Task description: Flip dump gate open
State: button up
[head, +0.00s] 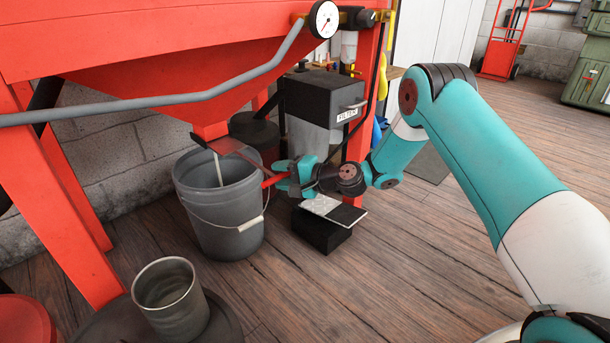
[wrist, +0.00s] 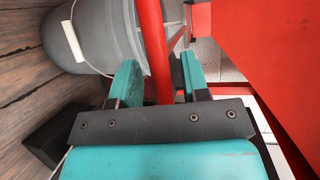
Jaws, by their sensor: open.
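The dump gate (head: 224,146) is at the bottom of the red hopper in the head view. A thin pale stream or strand hangs from it into a grey bucket (head: 222,215). A red lever (head: 268,182) reaches from the gate area toward my gripper (head: 281,180). In the wrist view, the red lever (wrist: 151,50) runs between the two teal fingers of my gripper (wrist: 160,76). The fingers stand apart, with gaps visible on both sides of the lever. The lever's near end is hidden behind the gripper body.
The red hopper (head: 150,45) and its legs close in the left side. A filter box (head: 322,100) stands behind my gripper, and a low black block (head: 322,234) is below it. A metal cup (head: 168,296) stands front left. Wooden floor to the right is clear.

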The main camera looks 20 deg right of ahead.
jog(key=p+v, duration=0.5)
jog(key=v, duration=1.2)
jog(key=s+a+r+n+g+h+p, duration=0.1)
jog(key=s+a+r+n+g, duration=0.35)
jog(key=a+r, duration=0.25)
jog(key=s+a+r+n+g+p, duration=0.1)
jog(key=s+a+r+n+g, duration=0.35)
jog(key=a+r, duration=0.2)
jog(key=s+r+n+g+h+p, duration=0.1)
jog(key=s+r+n+h, duration=0.35)
jog(key=s, duration=0.65)
jog(key=s+r+n+h+p, duration=0.1)
jog(key=s+r+n+h, duration=0.3)
jog(key=s, duration=0.7)
notch_tip(320, 180, up, 39)
jog(key=m+y+p, duration=0.1)
jog(key=p, duration=3.6)
jog(key=shift+w+d+r+m+p, duration=0.15)
jog(key=shift+w+d+m+p, duration=0.2)
